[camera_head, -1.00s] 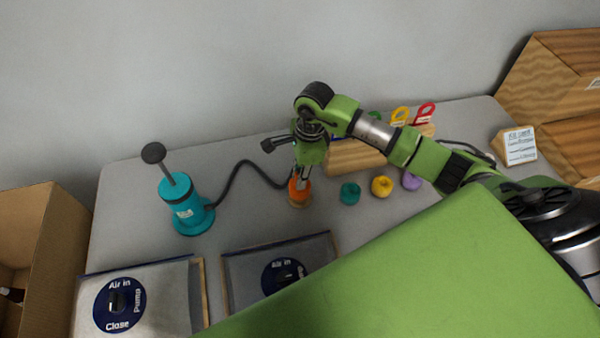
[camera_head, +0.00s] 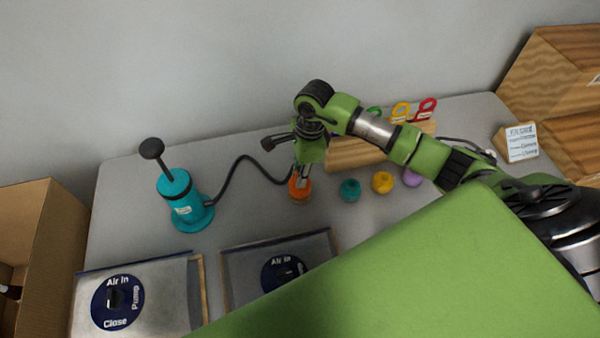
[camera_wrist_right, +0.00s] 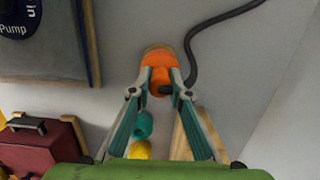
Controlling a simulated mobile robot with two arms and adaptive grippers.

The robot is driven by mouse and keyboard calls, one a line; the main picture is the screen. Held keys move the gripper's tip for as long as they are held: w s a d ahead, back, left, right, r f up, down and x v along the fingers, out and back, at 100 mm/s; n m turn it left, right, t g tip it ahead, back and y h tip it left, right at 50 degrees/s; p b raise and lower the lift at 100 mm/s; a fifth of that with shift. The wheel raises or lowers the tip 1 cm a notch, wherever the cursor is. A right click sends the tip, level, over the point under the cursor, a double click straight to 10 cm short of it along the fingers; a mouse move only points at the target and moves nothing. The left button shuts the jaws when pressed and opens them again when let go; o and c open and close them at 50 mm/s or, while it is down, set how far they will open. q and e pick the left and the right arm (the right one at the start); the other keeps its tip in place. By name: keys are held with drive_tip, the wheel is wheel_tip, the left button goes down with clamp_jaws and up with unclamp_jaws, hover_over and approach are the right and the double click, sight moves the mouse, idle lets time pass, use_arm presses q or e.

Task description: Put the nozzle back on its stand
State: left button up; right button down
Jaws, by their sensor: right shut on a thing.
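The orange nozzle (camera_head: 300,188) is at the middle of the table, on the end of a black hose (camera_head: 240,170) from the teal pump (camera_head: 183,202). In the right wrist view the nozzle (camera_wrist_right: 160,73) sits between the fingertips. My right gripper (camera_head: 303,178) points down and is shut on it. A tan rounded edge, probably the stand (camera_wrist_right: 157,53), shows just beyond the nozzle. I cannot tell whether the nozzle is seated on it or just above, since the fingers and nozzle cover the join. My left gripper is not in view.
Teal (camera_head: 350,190), yellow (camera_head: 382,183) and purple pieces lie right of the nozzle, before a wooden block (camera_head: 355,155) with coloured rings. Two panels with dials (camera_head: 118,302) lie in front. A cardboard box (camera_head: 45,240) stands left. A small sign (camera_head: 521,143) stands right.

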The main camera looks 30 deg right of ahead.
drive_tip(key=shift+f+b, duration=0.7)
drive_tip(key=shift+f, duration=0.15)
drive_tip(key=c, duration=1.8)
unclamp_jaws()
drive_tip(key=r, duration=0.4)
drive_tip(key=d+r, duration=0.1)
drive_tip(key=r, duration=0.7)
drive_tip(key=shift+s+d, duration=0.15)
drive_tip(key=shift+d, duration=0.1)
